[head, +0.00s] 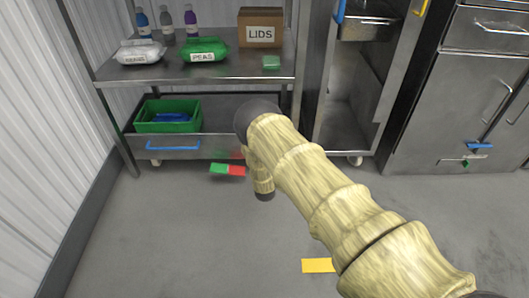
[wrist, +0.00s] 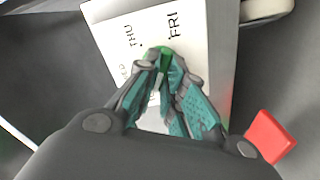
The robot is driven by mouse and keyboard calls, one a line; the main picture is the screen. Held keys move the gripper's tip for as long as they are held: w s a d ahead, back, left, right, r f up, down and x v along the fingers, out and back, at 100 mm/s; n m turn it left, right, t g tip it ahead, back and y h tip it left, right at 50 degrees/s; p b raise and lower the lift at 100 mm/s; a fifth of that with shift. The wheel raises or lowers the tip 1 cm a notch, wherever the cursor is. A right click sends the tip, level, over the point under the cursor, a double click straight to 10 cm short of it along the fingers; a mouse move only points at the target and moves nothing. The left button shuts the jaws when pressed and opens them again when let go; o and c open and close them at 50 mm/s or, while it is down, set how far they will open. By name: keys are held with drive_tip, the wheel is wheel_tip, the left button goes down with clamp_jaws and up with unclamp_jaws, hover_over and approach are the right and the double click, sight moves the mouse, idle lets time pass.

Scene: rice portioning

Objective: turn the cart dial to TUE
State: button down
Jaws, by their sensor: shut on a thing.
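In the wrist view, a white dial plate (wrist: 205,50) fills the upper middle, with the words THU and FRI readable and another label partly covered. My gripper (wrist: 164,72) is over the plate, its teal finger pads close together. Between the fingertips is a green piece (wrist: 166,56), which looks like the dial's knob; the fingers are shut on it. They hide most of the knob, so I cannot tell which day it points to. In the head view my arm covers the dial and the gripper.
A steel cart (head: 205,72) holds bags, bottles, a LIDS box (head: 260,27) and a green crate (head: 168,116). A red and green piece (head: 228,169) shows below its lower shelf. A red block (wrist: 268,138) is right of the gripper. The floor in front is mostly clear.

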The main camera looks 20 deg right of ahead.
drive_tip(key=c, duration=1.5)
unclamp_jaws()
drive_tip(key=shift+s, duration=0.1)
drive_tip(key=v, duration=1.1)
drive_tip(key=shift+s+a, duration=0.1)
drive_tip(key=shift+s, duration=0.3)
drive_tip(key=shift+s, duration=0.1)
